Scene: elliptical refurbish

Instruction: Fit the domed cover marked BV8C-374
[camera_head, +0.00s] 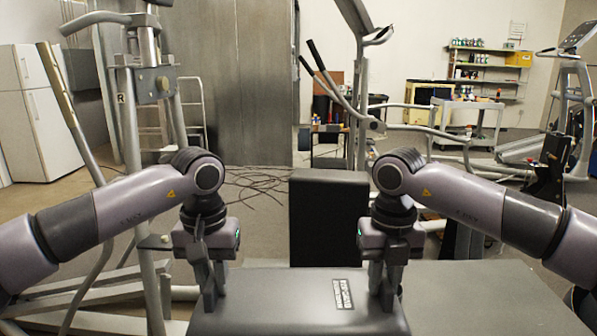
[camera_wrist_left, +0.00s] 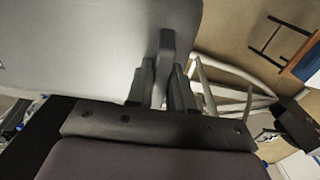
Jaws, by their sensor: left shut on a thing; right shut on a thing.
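A grey cover (camera_head: 275,300) with a black-and-white label (camera_head: 342,294) lies across the bottom of the head view; I cannot read the label's marking. My left gripper (camera_head: 211,298) is shut on the cover's left edge. My right gripper (camera_head: 385,300) is shut on its right edge. In the left wrist view, the fingers of my left gripper (camera_wrist_left: 162,88) close on a grey upright piece (camera_wrist_left: 168,48) at the edge of the cover (camera_wrist_left: 90,45). I cannot tell whether the cover rests on something or hangs.
A dark upright block (camera_head: 328,215) stands just behind the cover. A flat dark grey surface (camera_head: 490,295) lies to the right. An elliptical machine frame (camera_head: 130,140) rises at the left, with another machine (camera_head: 361,90) behind. Black cables (camera_head: 255,185) lie on the floor.

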